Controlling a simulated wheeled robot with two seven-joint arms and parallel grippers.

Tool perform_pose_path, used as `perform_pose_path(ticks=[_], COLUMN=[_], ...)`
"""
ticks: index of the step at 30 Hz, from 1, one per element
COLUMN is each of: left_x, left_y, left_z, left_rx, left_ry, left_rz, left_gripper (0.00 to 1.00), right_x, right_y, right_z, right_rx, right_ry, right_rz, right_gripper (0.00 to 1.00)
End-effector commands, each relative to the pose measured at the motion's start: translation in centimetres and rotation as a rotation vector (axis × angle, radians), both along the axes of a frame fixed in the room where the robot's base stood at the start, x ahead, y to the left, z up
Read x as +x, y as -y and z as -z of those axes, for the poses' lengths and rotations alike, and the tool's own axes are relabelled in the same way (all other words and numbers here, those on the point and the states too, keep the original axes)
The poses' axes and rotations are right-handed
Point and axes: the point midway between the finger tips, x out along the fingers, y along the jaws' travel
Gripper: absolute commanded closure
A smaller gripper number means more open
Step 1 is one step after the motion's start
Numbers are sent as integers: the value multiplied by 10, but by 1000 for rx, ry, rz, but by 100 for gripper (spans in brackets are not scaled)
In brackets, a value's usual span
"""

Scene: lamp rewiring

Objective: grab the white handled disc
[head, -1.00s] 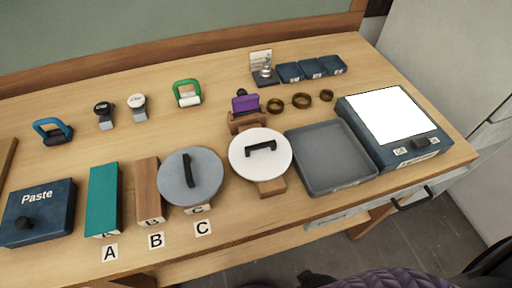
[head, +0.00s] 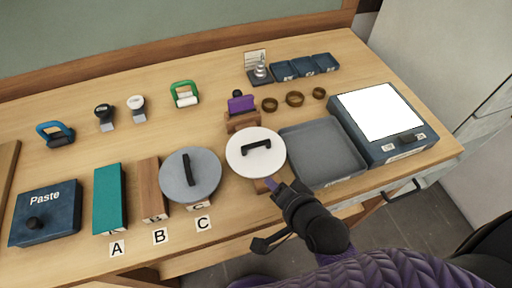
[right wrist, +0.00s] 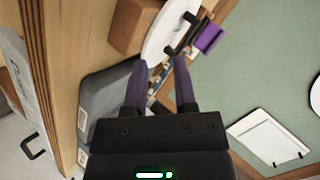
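The white disc (head: 243,163) with a black handle (head: 257,145) rests on a wooden stand (head: 262,185) near the middle of the table. My right gripper (head: 272,186) reaches in from the front, with its purple fingers beside the disc's lower right edge. In the right wrist view the gripper (right wrist: 160,62) has its two fingers apart, with nothing between them. There the white disc (right wrist: 156,40) and its black handle (right wrist: 184,34) lie beyond the fingertips. My left gripper is not in view.
A grey disc (head: 205,180) with a black handle stands left of the white one. A grey tray (head: 325,150) lies close on the right, with a blue box with a white top (head: 385,115) beyond it. A purple piece (head: 241,103) on a wooden holder stands behind.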

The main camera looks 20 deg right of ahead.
Motion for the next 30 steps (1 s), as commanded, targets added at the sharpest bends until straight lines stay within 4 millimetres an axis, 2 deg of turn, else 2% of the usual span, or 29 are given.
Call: perform_pose_path(ticks=[3, 8, 21, 24, 30], left_x=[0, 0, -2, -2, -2], left_y=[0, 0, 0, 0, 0], left_z=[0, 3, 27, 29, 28], left_rx=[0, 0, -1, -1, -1], left_ry=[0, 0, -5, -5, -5], left_rz=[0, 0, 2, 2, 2], left_gripper=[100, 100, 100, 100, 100], right_x=[13, 27, 105, 114, 115], right_y=[3, 6, -3, -4, -4], right_z=[-5, -8, 16, 19, 17], right_rx=[219, 390, 394, 393, 392], right_ry=[112, 202, 204, 204, 203], right_rz=[158, 264, 265, 265, 266], right_gripper=[66, 66, 66, 66, 66])
